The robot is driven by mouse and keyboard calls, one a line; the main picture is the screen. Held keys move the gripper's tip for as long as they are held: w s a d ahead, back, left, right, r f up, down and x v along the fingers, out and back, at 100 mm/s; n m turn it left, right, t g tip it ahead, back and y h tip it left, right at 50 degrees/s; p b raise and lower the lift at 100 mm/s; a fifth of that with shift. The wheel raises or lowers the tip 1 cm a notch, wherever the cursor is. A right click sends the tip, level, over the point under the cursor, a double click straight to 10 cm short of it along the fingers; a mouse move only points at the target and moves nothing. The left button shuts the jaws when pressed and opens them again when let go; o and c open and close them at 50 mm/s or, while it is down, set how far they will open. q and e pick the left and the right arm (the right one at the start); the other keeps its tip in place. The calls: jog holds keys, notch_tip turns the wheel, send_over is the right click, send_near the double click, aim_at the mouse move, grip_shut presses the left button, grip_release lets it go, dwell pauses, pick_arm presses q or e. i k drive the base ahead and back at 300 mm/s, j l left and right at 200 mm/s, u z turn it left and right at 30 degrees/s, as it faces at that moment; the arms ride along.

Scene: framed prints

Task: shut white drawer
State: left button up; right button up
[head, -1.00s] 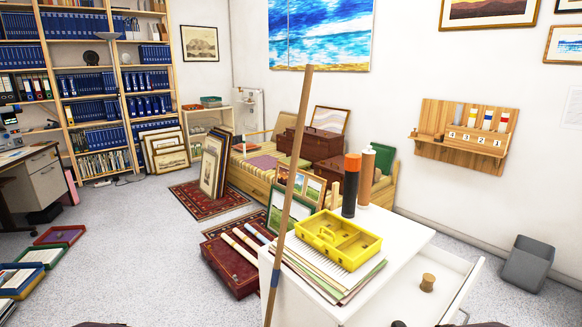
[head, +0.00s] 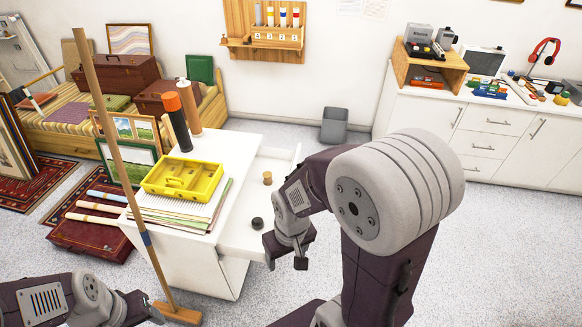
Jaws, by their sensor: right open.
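The white drawer (head: 280,160) is pulled out from the right side of a white cabinet (head: 190,262). A small wooden piece (head: 267,178) and a black round piece (head: 257,223) lie inside it. My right gripper (head: 287,256) is open and empty, at the near right end of the drawer. My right forearm hides part of the drawer's outer edge, and I cannot tell whether the gripper touches it. My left gripper (head: 143,308) is low at the left, near the foot of a broom; its jaw opening is unclear.
A grey bin (head: 334,125) stands by the wall. A white counter (head: 490,135) is at the right. Floor between is clear.

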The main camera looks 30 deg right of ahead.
aim_at(238, 239)
jog(key=l+z, duration=0.2)
jog(key=z, duration=0.2)
jog(key=l+z, duration=0.2)
jog(key=z, duration=0.2)
jog(key=i+j, duration=0.65)
